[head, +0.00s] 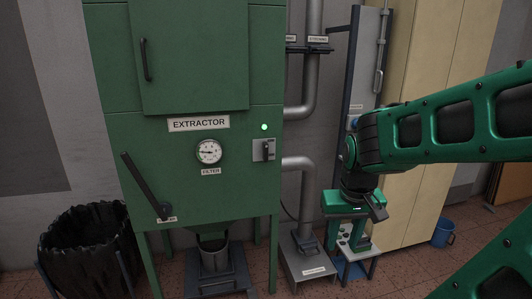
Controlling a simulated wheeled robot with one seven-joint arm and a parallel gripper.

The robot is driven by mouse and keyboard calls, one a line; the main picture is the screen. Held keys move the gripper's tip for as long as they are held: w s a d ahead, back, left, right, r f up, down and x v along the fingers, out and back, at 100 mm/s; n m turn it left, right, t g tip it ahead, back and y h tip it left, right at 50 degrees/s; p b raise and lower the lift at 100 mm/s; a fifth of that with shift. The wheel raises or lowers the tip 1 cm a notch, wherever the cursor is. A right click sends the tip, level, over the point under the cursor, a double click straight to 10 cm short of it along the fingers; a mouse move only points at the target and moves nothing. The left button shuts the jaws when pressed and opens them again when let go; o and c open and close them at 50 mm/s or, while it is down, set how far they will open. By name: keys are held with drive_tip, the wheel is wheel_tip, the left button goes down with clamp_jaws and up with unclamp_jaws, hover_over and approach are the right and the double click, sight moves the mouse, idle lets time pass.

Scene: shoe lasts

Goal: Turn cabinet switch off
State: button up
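The cabinet switch (264,150) is a small grey plate with a dark handle on the right front of the green extractor cabinet (215,165). Its handle looks roughly upright. A small green lamp (264,127) glows just above it. My gripper (355,238) hangs to the right of the cabinet and lower than the switch, well apart from it. It points downward in front of a small stand. Its fingers are small and overlap the things behind, so I cannot tell their opening. I see nothing clearly held.
A round gauge (208,151) and a long dark lever (146,186) are on the cabinet front. Grey pipes (299,165) run between the cabinet and my arm. A black-lined bin (85,245) stands at left, a blue bucket (443,233) at right. The space before the switch looks clear.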

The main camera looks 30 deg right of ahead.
drive_tip(key=w+d+n+t+h, duration=0.1)
drive_tip(key=w+d+t, duration=0.15)
drive_tip(key=w, duration=0.95)
drive_tip(key=w+d+n+t+h, duration=0.15)
drive_tip(key=w+t, duration=0.25)
drive_tip(key=w, duration=0.8)
drive_tip(key=t+h, duration=0.1)
drive_tip(key=t, duration=0.8)
approach(266, 148)
drive_tip(key=x, duration=0.9)
drive_tip(key=shift+d+f, duration=0.1)
drive_tip(key=shift+c, duration=0.6)
clamp_jaws()
